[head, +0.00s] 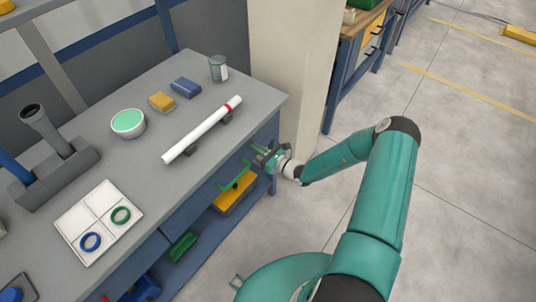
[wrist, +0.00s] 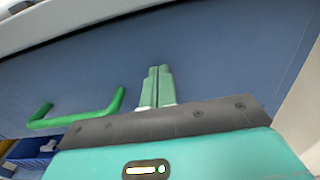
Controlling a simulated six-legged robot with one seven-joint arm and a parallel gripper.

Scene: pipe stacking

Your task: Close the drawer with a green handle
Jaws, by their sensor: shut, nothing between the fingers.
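The blue drawer front (head: 212,191) is under the right part of the bench top, and its green handle (head: 236,178) sticks out from it. In the wrist view the drawer front (wrist: 205,65) fills most of the picture, with the green handle (wrist: 75,118) left of my fingers. My gripper (head: 262,154) is at the right end of the drawer front, beside the handle and not on it. In the wrist view my gripper (wrist: 159,72) is shut and empty, fingertips towards the blue panel. I cannot tell whether they touch it or how far the drawer stands out.
The grey bench top (head: 160,105) holds a white pipe (head: 200,130), a green-filled bowl (head: 128,122) and a white tray (head: 98,221) with rings. A lower shelf holds a yellow bin (head: 235,192) and a green bin (head: 183,246).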

